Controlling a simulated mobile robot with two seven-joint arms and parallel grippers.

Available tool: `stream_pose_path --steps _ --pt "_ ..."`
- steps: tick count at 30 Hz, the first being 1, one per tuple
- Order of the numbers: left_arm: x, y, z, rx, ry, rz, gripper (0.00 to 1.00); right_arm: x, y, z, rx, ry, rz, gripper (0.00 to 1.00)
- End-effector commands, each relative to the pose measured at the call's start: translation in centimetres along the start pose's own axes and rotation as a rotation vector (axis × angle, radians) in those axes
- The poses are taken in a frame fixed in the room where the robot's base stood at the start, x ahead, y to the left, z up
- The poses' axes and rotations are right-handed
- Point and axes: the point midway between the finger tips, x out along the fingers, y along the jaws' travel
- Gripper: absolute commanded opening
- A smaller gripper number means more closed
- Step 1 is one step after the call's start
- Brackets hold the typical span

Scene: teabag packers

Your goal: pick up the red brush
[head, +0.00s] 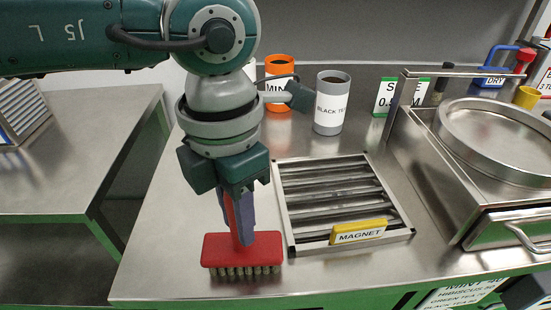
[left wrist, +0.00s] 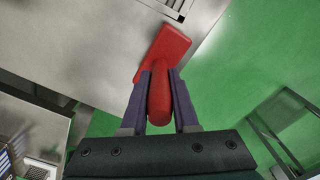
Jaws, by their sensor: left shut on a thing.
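The red brush (head: 241,251) has a flat red head with pale bristles below and a red handle pointing up. My left gripper (head: 238,215) is shut on the handle from above. The brush is upright near the front edge of the steel table. I cannot tell for sure whether the bristles touch the table. In the left wrist view the brush head (left wrist: 165,50) extends beyond the fingers, and the handle lies between the purple fingers of my left gripper (left wrist: 160,95). My right gripper is not in view.
A metal grate with a yellow MAGNET label (head: 358,231) lies right of the brush. A grey BLACK TEA canister (head: 331,103) and an orange canister (head: 279,68) stand behind. A sieve machine (head: 500,140) stands at right. The table's front edge (head: 180,296) is close to the brush.

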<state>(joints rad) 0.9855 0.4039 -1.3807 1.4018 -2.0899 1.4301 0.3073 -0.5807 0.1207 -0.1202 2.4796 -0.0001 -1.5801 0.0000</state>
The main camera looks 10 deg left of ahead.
Motion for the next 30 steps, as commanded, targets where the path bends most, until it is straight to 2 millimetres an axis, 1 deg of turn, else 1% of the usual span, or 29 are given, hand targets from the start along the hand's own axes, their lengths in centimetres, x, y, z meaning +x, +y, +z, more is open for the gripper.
stream_pose_path --steps 11,14,17,20,23,30 --pt "-0.1 0.0 0.0 0.000 -0.001 0.000 0.00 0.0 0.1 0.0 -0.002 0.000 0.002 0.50" --pt "-0.4 0.0 0.1 0.000 -0.002 0.000 0.00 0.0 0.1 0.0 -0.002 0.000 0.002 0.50" --pt "-1.1 0.1 0.1 -0.001 -0.002 0.000 0.00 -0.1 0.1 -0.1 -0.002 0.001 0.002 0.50" --pt "-2.8 0.1 0.1 0.002 -0.005 0.001 0.00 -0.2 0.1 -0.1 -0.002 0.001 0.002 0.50" --pt "-5.1 0.1 0.2 0.000 -0.007 0.002 0.00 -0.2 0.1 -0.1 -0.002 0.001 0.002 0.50" --pt "-12.4 0.1 0.1 0.001 -0.008 0.005 0.00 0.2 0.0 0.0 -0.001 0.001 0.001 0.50"
